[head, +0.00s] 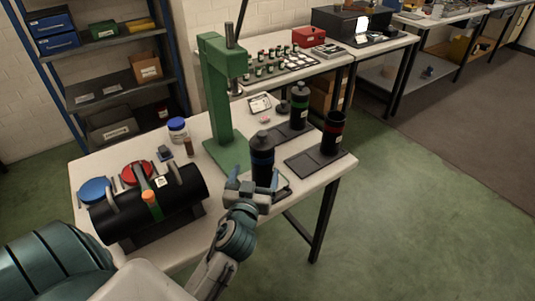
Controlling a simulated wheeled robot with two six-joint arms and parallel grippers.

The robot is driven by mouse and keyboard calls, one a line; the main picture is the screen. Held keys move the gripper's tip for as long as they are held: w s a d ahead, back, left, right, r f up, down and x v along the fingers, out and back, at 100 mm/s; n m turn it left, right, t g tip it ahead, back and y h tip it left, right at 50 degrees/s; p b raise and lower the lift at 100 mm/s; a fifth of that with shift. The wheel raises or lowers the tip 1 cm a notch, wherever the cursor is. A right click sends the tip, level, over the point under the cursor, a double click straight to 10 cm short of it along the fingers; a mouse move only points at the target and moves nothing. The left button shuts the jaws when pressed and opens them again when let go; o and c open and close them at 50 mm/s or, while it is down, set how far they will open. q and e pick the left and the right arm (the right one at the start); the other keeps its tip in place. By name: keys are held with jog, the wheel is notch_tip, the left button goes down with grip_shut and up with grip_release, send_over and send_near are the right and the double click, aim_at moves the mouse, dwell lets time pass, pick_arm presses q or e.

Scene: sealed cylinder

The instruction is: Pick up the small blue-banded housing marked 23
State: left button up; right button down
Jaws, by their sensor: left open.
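The blue-banded housing (262,158) is a dark upright cylinder with a blue band near the front edge of the white table, right of the green press. A marking 23 on it is too small to read. My left gripper (254,188) is open at the housing's lower part, its fingers low and close to it. I cannot tell whether the fingers touch it or stand on both sides of it. The housing's base is partly hidden by the gripper. My right gripper is not in view.
A green press (222,100) stands behind the housing. A green-banded housing (299,106) and a red-banded one (333,132) stand on dark plates to the right. A large black cylinder with handles (172,205) lies at left. Free floor lies right of the table (330,176).

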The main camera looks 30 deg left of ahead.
pick_arm(q)
jog(key=shift+w+a+r, duration=0.1)
jog(key=shift+w+r, duration=0.35)
jog(key=shift+w, duration=0.05)
jog(key=shift+w+a+r+p, duration=0.15)
jog(key=shift+r+p, duration=0.15)
jog(key=shift+p, duration=0.15)
jog(key=p+x, duration=0.1)
jog(key=x, duration=0.1)
jog(key=p+x, duration=0.1)
jog(key=x, duration=0.2)
jog(key=p+x, duration=0.1)
jog(key=x, duration=0.2)
jog(key=shift+w+d+f, duration=0.15)
jog(key=shift+d+f, duration=0.05)
jog(key=shift+f, duration=0.2)
jog(key=shift+r, duration=0.1)
jog(key=c, duration=1.7)
jog(key=shift+c, duration=0.7)
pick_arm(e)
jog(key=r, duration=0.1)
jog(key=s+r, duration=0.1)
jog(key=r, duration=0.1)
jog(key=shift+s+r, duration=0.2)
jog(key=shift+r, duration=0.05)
pick_arm(q)
jog(key=shift+r, duration=0.1)
